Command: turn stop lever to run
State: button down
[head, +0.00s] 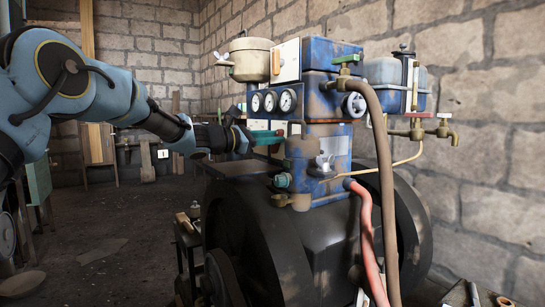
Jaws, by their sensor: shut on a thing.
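The blue engine (318,150) stands in front of me with its dark flywheel below. My gripper (249,138) reaches in from the left and is shut at the left side of the engine, just below the gauges. It is shut on a teal-green handle (268,137), which I take to be the stop lever. The handle lies about level and points toward my gripper. The exact contact of the fingers is too small and dark to see. A pale plate (279,125) shows just above the handle. Any run or stop marks cannot be read.
Three gauges (271,101) sit just above my gripper. A beige tank (250,58) stands above them. A brown hose (383,180) and a red hose (365,230) run down the engine's right side. The large flywheel (240,235) lies below my arm. The floor at left is mostly clear.

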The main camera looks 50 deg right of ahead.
jog(key=shift+s+a+f+m+b, duration=0.15)
jog(key=shift+f+m+b, duration=0.15)
jog(key=shift+m+b, duration=2.05)
jog(key=shift+s+d+f+m+b, duration=0.15)
jog(key=shift+f+m+b, duration=0.15)
jog(key=shift+m+b, duration=2.1)
jog(key=shift+s+a+f+m+b, duration=0.25)
jog(key=shift+m+b, duration=1)
jog(key=shift+b, duration=2.15)
jog(key=shift+w+d, duration=0.1)
jog(key=c, duration=0.7)
grip_release()
jog(key=b+v, duration=0.1)
jog(key=v, duration=0.9)
jog(key=shift+w+a, duration=0.15)
jog(key=shift+a, duration=0.25)
